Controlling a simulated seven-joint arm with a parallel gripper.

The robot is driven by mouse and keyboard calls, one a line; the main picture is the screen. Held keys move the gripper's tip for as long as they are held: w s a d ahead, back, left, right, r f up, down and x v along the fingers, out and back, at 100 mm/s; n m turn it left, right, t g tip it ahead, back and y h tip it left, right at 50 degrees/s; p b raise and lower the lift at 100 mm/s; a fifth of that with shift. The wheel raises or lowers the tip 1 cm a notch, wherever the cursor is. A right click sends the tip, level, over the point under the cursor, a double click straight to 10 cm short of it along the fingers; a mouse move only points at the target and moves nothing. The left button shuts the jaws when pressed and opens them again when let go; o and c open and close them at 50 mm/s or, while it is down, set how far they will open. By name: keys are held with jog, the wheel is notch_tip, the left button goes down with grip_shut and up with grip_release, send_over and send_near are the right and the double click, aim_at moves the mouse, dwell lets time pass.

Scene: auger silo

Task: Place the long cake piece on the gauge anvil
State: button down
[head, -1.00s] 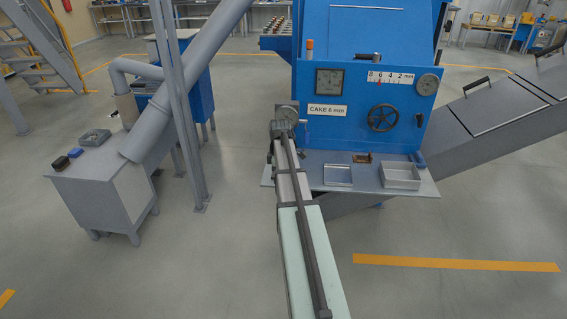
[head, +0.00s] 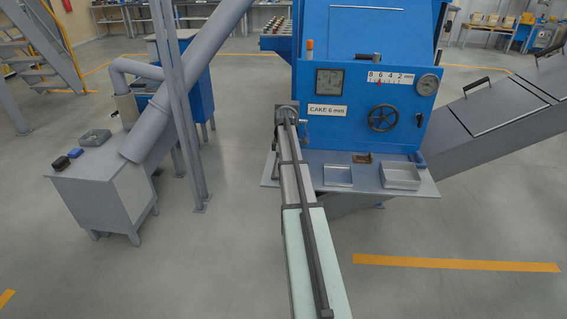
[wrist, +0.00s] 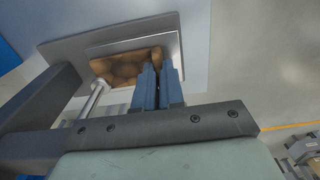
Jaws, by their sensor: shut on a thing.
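My gripper shows in the wrist view (wrist: 162,85) as two blue fingers close together, shut on the brown, lumpy cake piece (wrist: 125,68). The cake piece lies over a grey square plate (wrist: 115,40), which may be the gauge anvil; I cannot tell whether they touch. A pale metal rod (wrist: 95,98) points at the piece's near left edge.
The blue machine (head: 345,128) stands close behind. Open floor lies left of my arm.

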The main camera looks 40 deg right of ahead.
jog(key=shift+f, duration=0.1)
jog(key=c, duration=1.2)
grip_release()
jog(key=shift+c, duration=0.2)
notch_tip(320, 180, up, 12)
jog(key=shift+r, duration=0.2)
